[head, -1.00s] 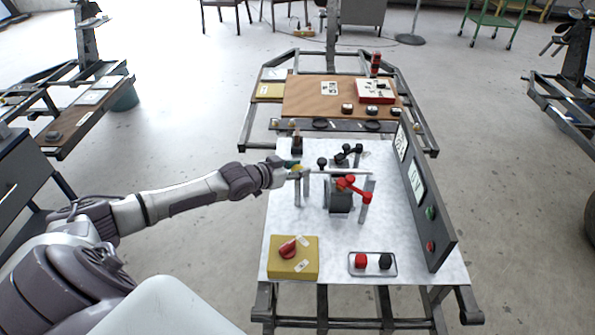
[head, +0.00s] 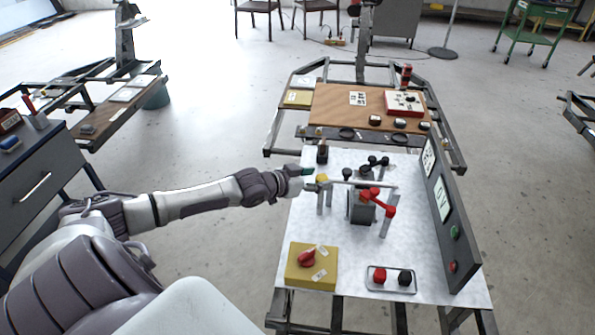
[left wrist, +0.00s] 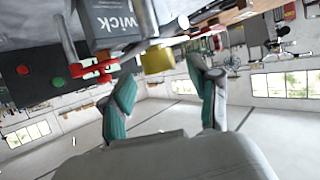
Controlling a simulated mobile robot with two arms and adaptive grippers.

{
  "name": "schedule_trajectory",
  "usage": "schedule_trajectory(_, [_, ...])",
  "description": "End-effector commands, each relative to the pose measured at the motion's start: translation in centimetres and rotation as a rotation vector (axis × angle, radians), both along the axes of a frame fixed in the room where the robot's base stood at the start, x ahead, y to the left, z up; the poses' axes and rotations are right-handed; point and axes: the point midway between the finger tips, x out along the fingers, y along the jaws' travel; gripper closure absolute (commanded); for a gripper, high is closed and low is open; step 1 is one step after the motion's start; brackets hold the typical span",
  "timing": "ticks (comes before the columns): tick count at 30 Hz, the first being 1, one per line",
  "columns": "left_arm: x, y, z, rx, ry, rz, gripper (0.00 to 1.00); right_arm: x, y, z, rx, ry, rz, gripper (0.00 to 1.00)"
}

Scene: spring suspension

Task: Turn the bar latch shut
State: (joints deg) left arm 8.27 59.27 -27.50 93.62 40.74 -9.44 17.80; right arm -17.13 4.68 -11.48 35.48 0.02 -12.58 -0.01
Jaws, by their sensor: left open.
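The bar latch (head: 362,184) is a thin pale bar lying across the tops of grey posts, above a dark grey block (head: 357,207) on the white bench top. A yellow piece (head: 322,178) sits at its left end. My left gripper (head: 311,177) is at that end, coming in from the left. In the left wrist view its teal fingers (left wrist: 162,72) are spread, with the yellow piece (left wrist: 157,59) ahead of the gap between them. I cannot tell whether they touch it. My right gripper is out of view.
A red handle (head: 378,199) is right of the block, with black knobs (head: 378,161) behind. An upright dark panel (head: 447,215) lines the right edge.

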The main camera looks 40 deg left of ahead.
Motion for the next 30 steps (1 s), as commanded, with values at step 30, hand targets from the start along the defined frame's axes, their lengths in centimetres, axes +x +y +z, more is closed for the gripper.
schedule_trajectory(30, [-8.2, 2.0, 3.6, -0.001, -0.002, -0.002, 0.39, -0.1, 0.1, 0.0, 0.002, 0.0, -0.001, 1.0])
